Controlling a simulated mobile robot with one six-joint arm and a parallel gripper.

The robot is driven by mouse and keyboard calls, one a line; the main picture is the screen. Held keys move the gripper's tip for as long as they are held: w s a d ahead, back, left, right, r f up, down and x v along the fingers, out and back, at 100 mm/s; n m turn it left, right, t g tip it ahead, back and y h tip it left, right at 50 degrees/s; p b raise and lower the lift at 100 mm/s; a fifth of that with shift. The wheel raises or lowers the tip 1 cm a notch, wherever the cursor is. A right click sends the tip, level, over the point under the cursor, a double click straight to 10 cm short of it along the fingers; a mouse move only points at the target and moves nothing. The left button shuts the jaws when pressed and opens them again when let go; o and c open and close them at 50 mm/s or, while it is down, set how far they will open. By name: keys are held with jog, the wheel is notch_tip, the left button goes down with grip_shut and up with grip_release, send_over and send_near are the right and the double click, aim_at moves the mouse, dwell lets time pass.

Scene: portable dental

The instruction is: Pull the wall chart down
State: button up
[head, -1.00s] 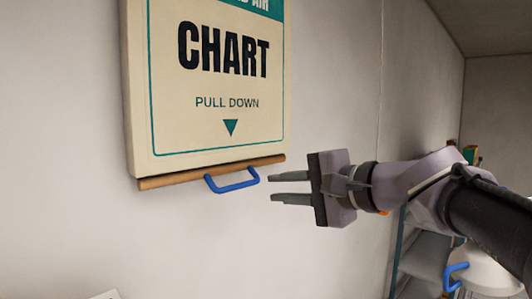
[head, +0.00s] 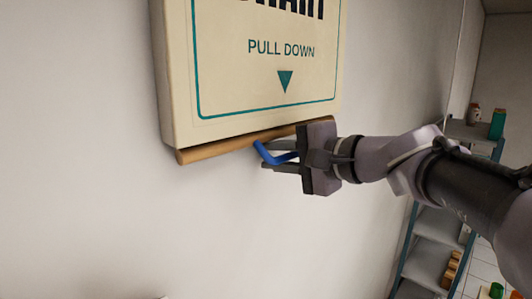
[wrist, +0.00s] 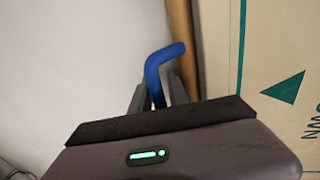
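The cream wall chart (head: 235,100) with a teal border, "PULL DOWN" and a down arrow hangs on the wall, its top cut off in the head view. A wooden bar (head: 215,150) runs along its bottom edge, with a blue handle (head: 279,159) below it. My gripper (head: 262,156) is open at the handle, one finger above and one below it. In the wrist view the blue handle (wrist: 158,72) stands between the two fingers, beside the wooden bar (wrist: 182,40). Part of the handle is hidden by my gripper; whether the fingers touch it I cannot tell.
A metal shelf unit (head: 437,227) with bottles and small items stands at the right, beyond my arm. The wall (head: 80,150) left of and below the chart is bare. Something pale and mostly cut off shows at the bottom edge.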

jog(key=shift+s+d+r, duration=0.15)
jog(key=shift+s+d, duration=0.2)
jog(key=shift+s, duration=0.1)
grip_shut()
dwell(1.0)
